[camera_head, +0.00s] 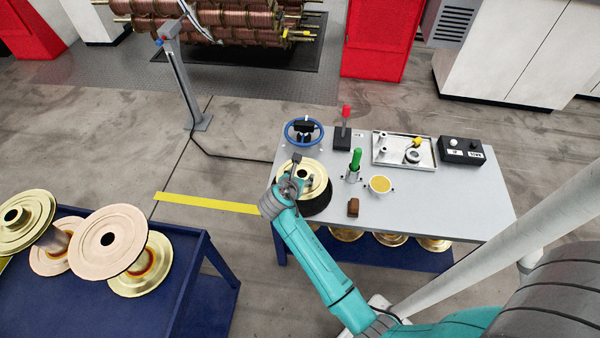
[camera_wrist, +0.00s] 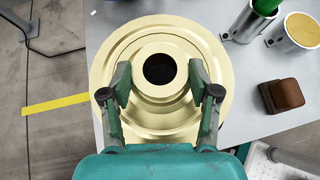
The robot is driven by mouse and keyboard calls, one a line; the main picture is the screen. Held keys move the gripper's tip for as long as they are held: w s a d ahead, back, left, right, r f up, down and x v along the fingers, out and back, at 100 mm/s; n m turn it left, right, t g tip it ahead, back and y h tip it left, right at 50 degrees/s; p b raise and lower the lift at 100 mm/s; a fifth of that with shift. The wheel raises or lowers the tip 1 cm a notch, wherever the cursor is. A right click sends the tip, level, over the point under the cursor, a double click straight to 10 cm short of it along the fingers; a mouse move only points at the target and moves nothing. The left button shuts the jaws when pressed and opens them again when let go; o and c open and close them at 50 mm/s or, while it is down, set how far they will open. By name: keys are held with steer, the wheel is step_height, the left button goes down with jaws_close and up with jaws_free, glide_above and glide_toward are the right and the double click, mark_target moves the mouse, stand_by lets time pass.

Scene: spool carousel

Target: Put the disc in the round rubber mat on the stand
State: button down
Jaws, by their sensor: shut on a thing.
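The disc (camera_wrist: 108,75) is pale gold with a raised hub and a central hole. My gripper (camera_wrist: 160,74) has its two fingers on opposite sides of the hub and is shut on it. In the head view the disc (camera_head: 321,174) lies level over the round black rubber mat (camera_head: 321,206) on the grey table. The mat's dark front side shows below the disc's rim. Black shows through the disc's hole in the wrist view. I cannot tell whether the disc rests on the mat or hangs just above it. The stand under the mat is hidden.
Near the disc are a blue handwheel (camera_head: 304,131), a red-knobbed lever (camera_head: 343,138), a green-handled tool in a holder (camera_head: 355,165), a yellow-filled cup (camera_head: 380,184) and a brown block (camera_head: 352,207). Spools lie on the blue table (camera_head: 70,300) at left.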

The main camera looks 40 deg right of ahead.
steer(key=shift+f, duration=2.8)
steer(key=shift+c, duration=1.8)
jaws_free()
steer(key=shift+o, duration=0.8)
steer(key=shift+f, duration=0.1)
steer(key=shift+a, duration=0.1)
steer(key=v, duration=1.2)
